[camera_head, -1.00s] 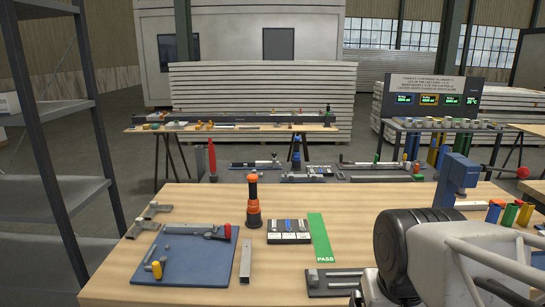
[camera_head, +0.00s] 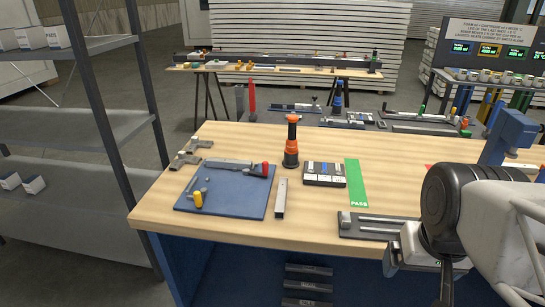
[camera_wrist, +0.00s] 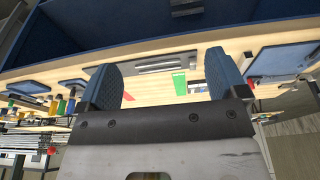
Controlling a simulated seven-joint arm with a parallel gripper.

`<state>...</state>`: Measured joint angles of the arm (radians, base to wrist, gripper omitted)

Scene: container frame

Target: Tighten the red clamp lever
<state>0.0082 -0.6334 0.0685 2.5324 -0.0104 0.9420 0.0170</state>
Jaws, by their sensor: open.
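The red clamp lever (camera_head: 265,169) shows in the head view as a red knob at the right end of a grey metal clamp bar (camera_head: 232,165). The bar lies along the back of a blue plate (camera_head: 228,203), on the left part of the wooden table. My gripper (camera_wrist: 163,82) is open in the wrist view, its two blue ribbed fingers wide apart with nothing between them. In the head view my arm is at the lower right, well away from the clamp, and its fingertips are hard to make out. I cannot pick out the red lever for certain in the wrist view.
A yellow knob (camera_head: 198,200) stands on the blue plate. A shelf rack (camera_head: 75,113) stands left.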

